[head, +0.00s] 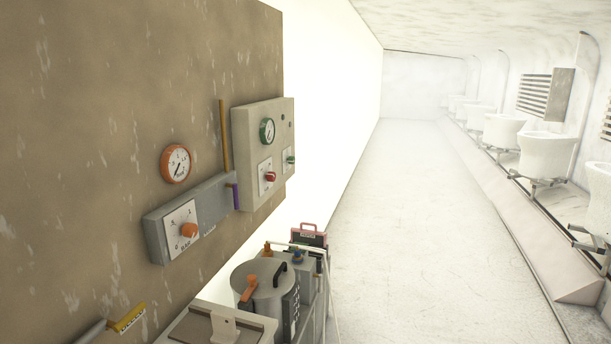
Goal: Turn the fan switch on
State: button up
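I cannot tell which control is the fan switch, as no readable label names it. A grey-beige box (249,150) on the brown wall at the left carries a green-rimmed gauge (267,131), a red knob (269,176) and a small green knob (290,160). Nearer, a grey wall unit (157,234) carries an orange knob (189,230) on a white dial plate. A purple handle (236,196) is at that unit's far end. A yellow-labelled handle (128,318) sits low on the wall; its label is too small to read. My gripper is not in view.
An orange-rimmed gauge (176,163) hangs on the wall. A lidded metal pot (260,290) and a red-handled case (307,235) stand below the panels. White tubs (546,155) line the right side. The pale floor (400,220) between is clear.

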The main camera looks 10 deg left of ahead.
aim_at(271, 176)
jog(key=z, duration=0.9)
jog(key=i, duration=2.6)
jog(key=u, duration=1.15)
